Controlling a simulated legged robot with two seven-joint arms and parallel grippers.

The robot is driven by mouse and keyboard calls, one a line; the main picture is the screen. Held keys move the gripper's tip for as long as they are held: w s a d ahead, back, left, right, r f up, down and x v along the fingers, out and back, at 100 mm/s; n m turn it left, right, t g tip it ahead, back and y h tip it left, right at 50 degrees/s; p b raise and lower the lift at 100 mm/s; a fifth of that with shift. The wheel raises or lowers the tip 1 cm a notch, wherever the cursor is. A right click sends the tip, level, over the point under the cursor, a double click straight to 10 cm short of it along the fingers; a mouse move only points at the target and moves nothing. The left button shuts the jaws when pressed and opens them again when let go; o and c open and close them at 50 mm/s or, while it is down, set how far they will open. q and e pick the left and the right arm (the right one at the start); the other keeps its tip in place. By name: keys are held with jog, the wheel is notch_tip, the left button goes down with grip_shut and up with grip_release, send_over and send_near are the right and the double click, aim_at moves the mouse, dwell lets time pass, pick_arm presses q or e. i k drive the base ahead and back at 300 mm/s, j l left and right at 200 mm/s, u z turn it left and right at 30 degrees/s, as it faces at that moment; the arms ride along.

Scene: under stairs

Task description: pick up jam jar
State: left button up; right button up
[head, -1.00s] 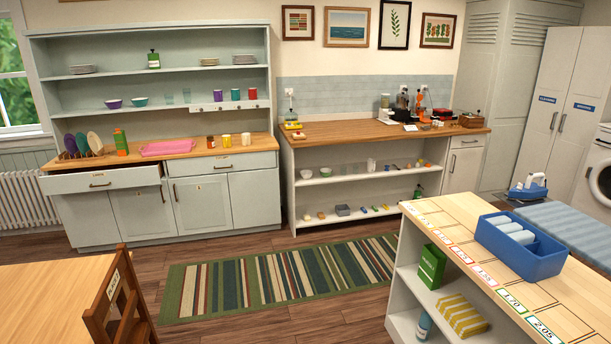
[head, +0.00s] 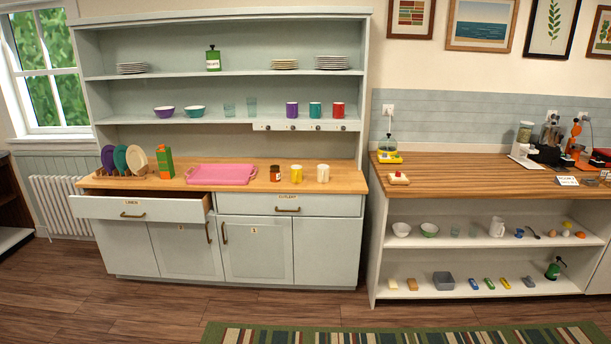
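A small dark brown jar with a pale label, which looks like the jam jar (head: 275,174), stands upright on the wooden counter of the pale blue dresser (head: 340,180). It is right of the pink tray (head: 221,174) and left of a yellow mug (head: 296,174). A cream mug (head: 323,173) stands further right. Neither of my grippers shows in the head view.
The drawer marked linen (head: 135,208) is pulled out at the left. A plate rack (head: 128,168) and a green and orange carton (head: 165,162) stand on the counter's left. The wooden floor (head: 150,315) before the dresser is clear; a striped rug (head: 400,333) lies at right.

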aim_at(274, 172)
jog(key=i+u, duration=0.15)
jog(key=i, duration=0.35)
jog(key=i+u, duration=0.15)
jog(key=i, duration=0.35)
jog(key=i+l+u, duration=0.15)
jog(key=i, duration=0.35)
jog(key=i+l+u, duration=0.1)
jog(key=i, duration=0.4)
jog(key=i+l+u, duration=0.15)
jog(key=i, duration=0.35)
jog(key=l, duration=0.1)
